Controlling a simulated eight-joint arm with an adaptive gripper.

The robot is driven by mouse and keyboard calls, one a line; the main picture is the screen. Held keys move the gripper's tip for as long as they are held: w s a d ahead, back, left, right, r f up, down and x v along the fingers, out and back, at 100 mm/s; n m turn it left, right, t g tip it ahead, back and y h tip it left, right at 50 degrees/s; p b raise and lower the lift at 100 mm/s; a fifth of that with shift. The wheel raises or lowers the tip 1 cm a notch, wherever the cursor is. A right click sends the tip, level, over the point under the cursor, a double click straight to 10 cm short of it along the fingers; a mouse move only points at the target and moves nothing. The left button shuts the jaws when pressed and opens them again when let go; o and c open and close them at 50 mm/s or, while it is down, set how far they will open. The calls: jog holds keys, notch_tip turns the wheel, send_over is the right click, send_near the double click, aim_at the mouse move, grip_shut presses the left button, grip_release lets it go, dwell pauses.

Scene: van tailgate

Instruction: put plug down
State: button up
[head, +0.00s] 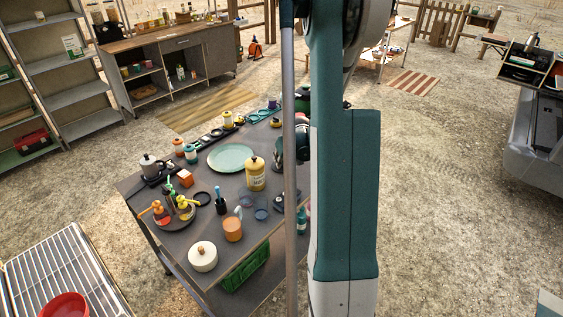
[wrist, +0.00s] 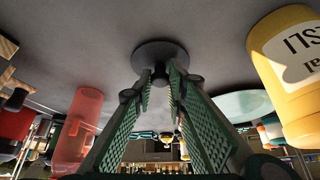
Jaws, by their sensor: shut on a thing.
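The plug (wrist: 160,54) is a dark round disc with a short knob, seen at the top middle of the wrist view. My gripper (wrist: 160,82) has its two green, ridged fingers closed on the knob. The disc is at or very close to the grey tabletop (wrist: 80,35), which fills the upper part of that view; I cannot tell whether they touch. In the head view my arm stands in front of the right part of the table, and I cannot make out the plug or the fingertips there.
A yellow bottle (wrist: 292,75) is close on the right in the wrist view, also in the head view (head: 255,175). A pale green plate (head: 232,158) lies behind it. A translucent red cylinder (wrist: 76,130) is on the left. Cups, jars and a pot (head: 203,257) crowd the table.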

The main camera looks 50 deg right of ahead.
jog(key=shift+f, duration=0.2)
jog(key=o, duration=0.8)
jog(key=shift+o, duration=0.2)
jog(key=shift+r, duration=0.1)
jog(key=p+v, duration=0.1)
jog(key=v, duration=1.1)
jog(key=shift+p, duration=0.3)
jog(key=shift+r, duration=0.1)
dwell(0.5)
